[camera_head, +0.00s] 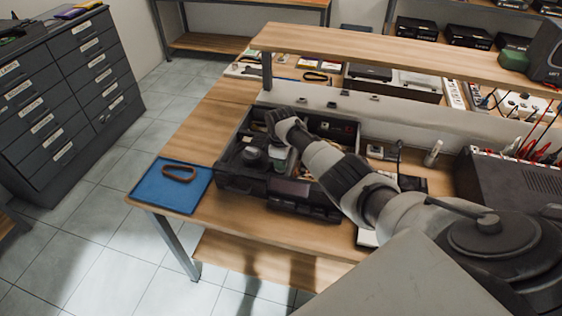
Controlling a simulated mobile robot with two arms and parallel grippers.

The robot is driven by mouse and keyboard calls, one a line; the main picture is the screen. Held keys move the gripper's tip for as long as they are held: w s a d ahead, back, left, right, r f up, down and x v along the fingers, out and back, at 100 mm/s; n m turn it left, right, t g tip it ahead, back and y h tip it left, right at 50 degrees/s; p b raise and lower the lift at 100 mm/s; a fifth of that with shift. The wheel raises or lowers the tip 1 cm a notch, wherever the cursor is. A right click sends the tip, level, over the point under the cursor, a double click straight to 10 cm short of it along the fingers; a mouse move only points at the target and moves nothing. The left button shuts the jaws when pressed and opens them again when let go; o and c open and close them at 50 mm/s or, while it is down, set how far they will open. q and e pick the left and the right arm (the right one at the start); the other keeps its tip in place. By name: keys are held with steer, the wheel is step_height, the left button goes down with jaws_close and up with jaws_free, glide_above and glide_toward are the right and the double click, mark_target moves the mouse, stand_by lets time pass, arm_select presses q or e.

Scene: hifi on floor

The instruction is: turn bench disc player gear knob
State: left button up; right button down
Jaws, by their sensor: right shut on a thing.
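The disc player (235,184) sits open on the wooden bench, a dark box with its inner parts showing. My right arm reaches in from the right, over the player. My right gripper (281,160) points down into the player and is shut on a small part there, which I take to be the gear knob. The gripper and wrist hide most of that part, so its turn angle cannot be seen. A dark round part (253,157) stands in the player just left of the gripper. My left gripper is not in view.
A blue mat (166,194) with a brown band (179,173) lies left of the player at the bench edge. A raised wooden shelf (400,58) runs behind. A dark instrument (510,190) with red leads stands at right. Dark drawers (75,90) stand across the clear tiled floor.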

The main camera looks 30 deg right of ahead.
steer(key=shift+w+r, duration=0.2)
steer(key=shift+r, duration=0.05)
steer(key=c, duration=1.3)
jaws_free()
steer(key=shift+o, duration=0.9)
steer(key=shift+s+f, duration=0.15)
step_height(320, 180, up, 11)
steer(key=shift+f, duration=0.1)
